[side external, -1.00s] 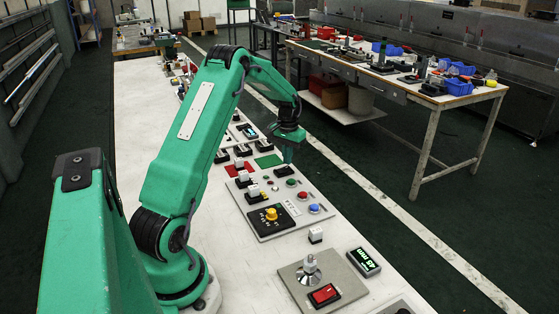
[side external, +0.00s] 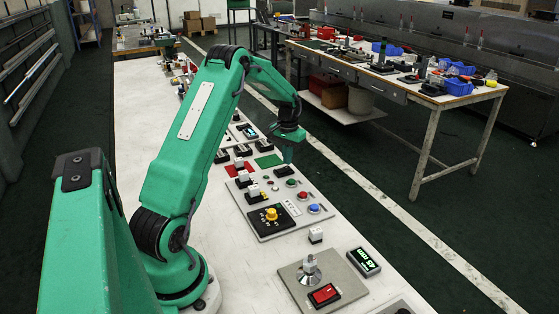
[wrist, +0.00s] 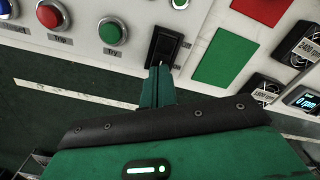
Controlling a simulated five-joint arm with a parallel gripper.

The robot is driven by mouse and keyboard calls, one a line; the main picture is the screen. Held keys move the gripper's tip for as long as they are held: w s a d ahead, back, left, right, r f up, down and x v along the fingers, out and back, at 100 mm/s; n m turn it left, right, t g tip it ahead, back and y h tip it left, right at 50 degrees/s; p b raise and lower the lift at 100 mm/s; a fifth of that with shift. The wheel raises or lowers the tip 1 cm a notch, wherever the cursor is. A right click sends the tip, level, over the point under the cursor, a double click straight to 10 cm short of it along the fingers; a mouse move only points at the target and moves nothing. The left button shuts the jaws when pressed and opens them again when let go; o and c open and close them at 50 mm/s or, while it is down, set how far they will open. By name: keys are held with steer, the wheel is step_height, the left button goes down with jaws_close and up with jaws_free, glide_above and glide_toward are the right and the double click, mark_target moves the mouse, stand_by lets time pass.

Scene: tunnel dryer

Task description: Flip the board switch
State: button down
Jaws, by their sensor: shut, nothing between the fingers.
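The board switch (wrist: 165,48) is a black rocker in a black frame, set in a pale board near the top middle of the wrist view. In the side external view its black body (side external: 284,171) shows just below my fingertips. My gripper (wrist: 160,70) is shut and empty, with its green fingers at the lower edge of the switch frame. It also shows in the side external view (side external: 289,160), pointing down over the far end of the board. I cannot tell whether the fingertips touch the rocker.
The pale board (side external: 250,205) also carries a green button (wrist: 112,31), a red button (wrist: 52,14) and a yellow knob (side external: 271,214). A flat green pad (wrist: 223,55) lies beside the board. Black boxes with displays (wrist: 304,100) stand beyond it.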

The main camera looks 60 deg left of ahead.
mark_target(288, 169)
steer(key=shift+f, duration=0.95)
stand_by(1.0)
steer(key=shift+r, duration=3.55)
steer(key=s+d+r+m+t, duration=0.1)
steer(key=s+d+r, duration=0.1)
steer(key=d+r, duration=0.65)
steer(key=s+d+r+m+t, duration=0.1)
steer(key=s+d+r+m, duration=0.15)
steer(key=d+r, duration=0.6)
steer(key=s+d+f+m+t, duration=0.2)
steer(key=s+d+t, duration=0.1)
steer(key=s+d, duration=1.3)
steer(key=shift+d+t, duration=0.25)
steer(key=shift+t, duration=0.05)
